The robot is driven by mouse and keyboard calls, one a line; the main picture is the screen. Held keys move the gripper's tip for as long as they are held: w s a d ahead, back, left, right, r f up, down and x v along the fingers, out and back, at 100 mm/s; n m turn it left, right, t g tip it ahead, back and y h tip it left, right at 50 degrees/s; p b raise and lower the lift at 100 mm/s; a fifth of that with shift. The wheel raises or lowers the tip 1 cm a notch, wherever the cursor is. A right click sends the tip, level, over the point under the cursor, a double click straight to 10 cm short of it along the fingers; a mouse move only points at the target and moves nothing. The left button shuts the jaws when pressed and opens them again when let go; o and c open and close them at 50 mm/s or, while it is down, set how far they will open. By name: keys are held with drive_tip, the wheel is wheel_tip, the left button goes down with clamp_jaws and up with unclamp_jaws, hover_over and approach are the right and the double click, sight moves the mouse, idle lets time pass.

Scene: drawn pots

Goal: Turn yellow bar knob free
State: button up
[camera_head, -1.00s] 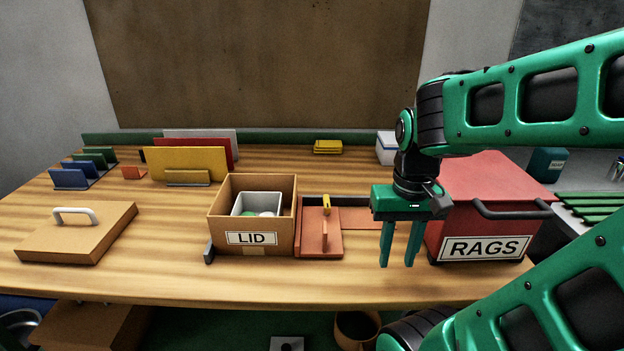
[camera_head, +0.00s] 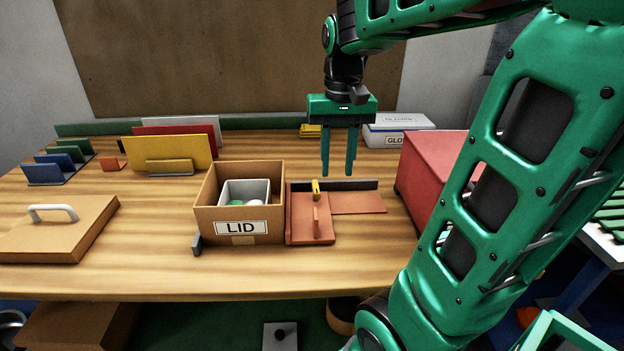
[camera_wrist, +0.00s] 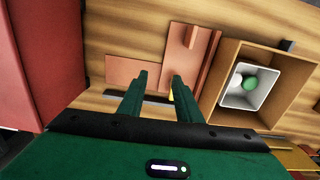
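The yellow bar knob (camera_head: 316,188) stands at the back of a reddish-brown board (camera_head: 308,228), which also carries an upright reddish bar (camera_head: 316,221). In the wrist view a bit of the yellow knob (camera_wrist: 171,96) shows beside one finger; the rest is hidden. My gripper (camera_head: 338,172) points down, its two fingers apart with nothing between them. In the head view it is a little right of the knob and appears above it. The gripper also shows in the wrist view (camera_wrist: 158,80).
The open LID box (camera_head: 239,228), with a grey tray inside, stands just left of the board. A dark rail (camera_head: 350,184) lies behind the board. The red bin (camera_head: 430,165) is to the right, partly behind my arm. A lid with a white handle (camera_head: 60,228) lies far left.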

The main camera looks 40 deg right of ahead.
wheel_tip(320, 180, up, 3)
hover_over(316, 183)
wheel_tip(316, 183, down, 11)
drive_tip(key=shift+a, duration=0.1)
idle(0.3)
clamp_jaws()
